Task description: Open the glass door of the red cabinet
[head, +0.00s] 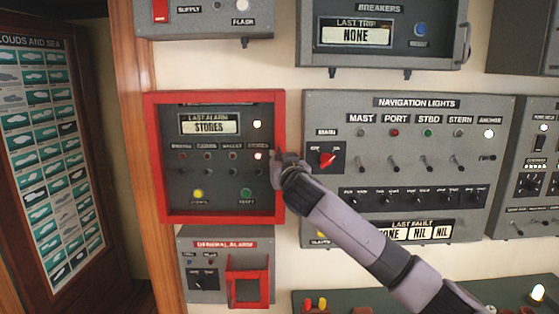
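The red cabinet (152,160) hangs on the wall left of centre in the head view. Its red-framed glass door covers a grey panel with a "LAST ALARM STORES" display, lamps and switches seen through the glass. The door looks flat against the cabinet, but a small gap cannot be ruled out. My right gripper (283,162) is at the right edge of the red frame, around mid-height. It overlaps the frame there and hides a bit of it. Whether it touches or grips the frame cannot be told, as the fingers are small and dark. My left gripper is not in view.
A navigation lights panel (420,103) is close to the right, with my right arm crossing in front of it. A general alarm box (205,262) with a red frame sits below. Breaker and supply boxes hang above. A wooden post (143,65) stands on the left.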

